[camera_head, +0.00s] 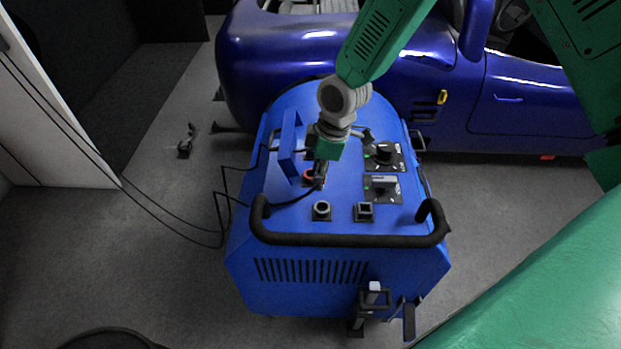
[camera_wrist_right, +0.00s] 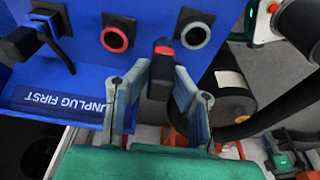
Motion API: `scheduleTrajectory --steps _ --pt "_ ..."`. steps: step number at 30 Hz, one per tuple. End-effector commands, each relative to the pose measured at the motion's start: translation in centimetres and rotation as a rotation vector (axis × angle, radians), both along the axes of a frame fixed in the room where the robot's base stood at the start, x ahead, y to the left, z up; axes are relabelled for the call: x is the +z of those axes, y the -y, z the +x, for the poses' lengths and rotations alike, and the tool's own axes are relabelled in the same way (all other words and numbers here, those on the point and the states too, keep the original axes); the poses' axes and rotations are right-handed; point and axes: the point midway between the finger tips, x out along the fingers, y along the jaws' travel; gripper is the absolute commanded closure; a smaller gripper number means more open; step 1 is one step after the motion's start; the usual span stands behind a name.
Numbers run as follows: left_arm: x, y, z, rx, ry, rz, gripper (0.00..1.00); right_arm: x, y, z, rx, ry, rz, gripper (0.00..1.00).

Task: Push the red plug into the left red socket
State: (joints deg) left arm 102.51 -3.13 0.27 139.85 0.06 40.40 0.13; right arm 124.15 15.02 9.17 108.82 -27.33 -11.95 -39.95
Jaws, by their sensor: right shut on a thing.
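My right gripper (camera_head: 320,172) reaches down from above over the top of the blue machine (camera_head: 285,235). In the wrist view the right gripper (camera_wrist_right: 162,78) has its fingers on both sides of a black plug with a red band, the red plug (camera_wrist_right: 163,52), and is shut on it. A red-ringed socket (camera_wrist_right: 115,38) lies open and empty to the left of the plug in that view. In the head view this red socket (camera_head: 308,176) shows just left of the gripper, partly covered. The plug is apart from the socket ring. My left gripper is not in view.
A black plug (camera_wrist_right: 28,42) with a cable sits at left. Knobs (camera_head: 384,153), a black handle bar (camera_head: 345,239) and loose cables surround the panel. A blue car (camera_head: 290,60) stands behind.

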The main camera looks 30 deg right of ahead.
Motion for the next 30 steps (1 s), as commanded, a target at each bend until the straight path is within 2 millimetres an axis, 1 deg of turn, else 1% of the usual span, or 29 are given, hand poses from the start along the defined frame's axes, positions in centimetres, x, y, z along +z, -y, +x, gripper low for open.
scheduleTrajectory --steps 20,30 --pt "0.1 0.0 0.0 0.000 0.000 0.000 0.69 0.1 1.0 4.0 -0.002 0.000 0.000 1.00" --pt "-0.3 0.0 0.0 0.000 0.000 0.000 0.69 0.0 1.5 5.9 -0.001 0.000 0.000 1.00"
